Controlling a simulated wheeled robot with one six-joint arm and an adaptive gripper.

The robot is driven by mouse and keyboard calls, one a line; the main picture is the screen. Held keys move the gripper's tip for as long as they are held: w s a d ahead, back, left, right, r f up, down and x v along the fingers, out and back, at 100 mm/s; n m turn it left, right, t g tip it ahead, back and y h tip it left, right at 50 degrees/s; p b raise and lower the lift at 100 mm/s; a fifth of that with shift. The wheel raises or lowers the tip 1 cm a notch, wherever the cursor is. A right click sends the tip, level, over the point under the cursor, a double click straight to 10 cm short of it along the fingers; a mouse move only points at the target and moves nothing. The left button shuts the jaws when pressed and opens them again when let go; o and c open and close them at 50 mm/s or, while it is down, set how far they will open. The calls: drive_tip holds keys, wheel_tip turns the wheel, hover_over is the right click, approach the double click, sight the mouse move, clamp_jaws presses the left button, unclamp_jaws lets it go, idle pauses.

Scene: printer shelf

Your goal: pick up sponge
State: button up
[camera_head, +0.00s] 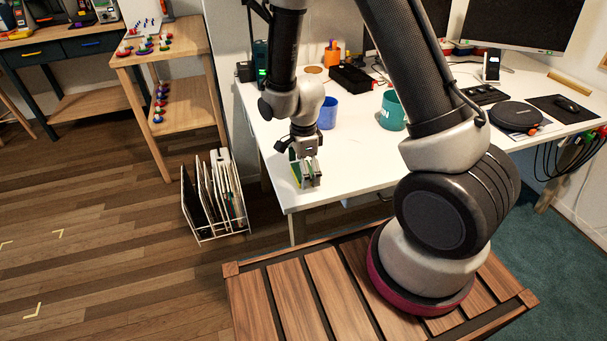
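The sponge (296,173), a small yellow and green block, shows at the near left part of the white desk (350,165), close to its left edge. My gripper (311,183) points down right at the sponge and covers part of it. The fingers look close to the desk top. The view is too small to tell whether they are apart or closed, or whether they touch the sponge.
A blue mug (328,113) and a teal mug (392,111) stand behind my gripper on the desk. A white file rack (213,198) stands on the floor left of the desk. The desk's front left corner is clear.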

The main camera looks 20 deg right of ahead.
drive_tip(key=c, duration=0.9)
wheel_tip(320, 180, up, 10)
drive_tip(key=shift+r, duration=0.1)
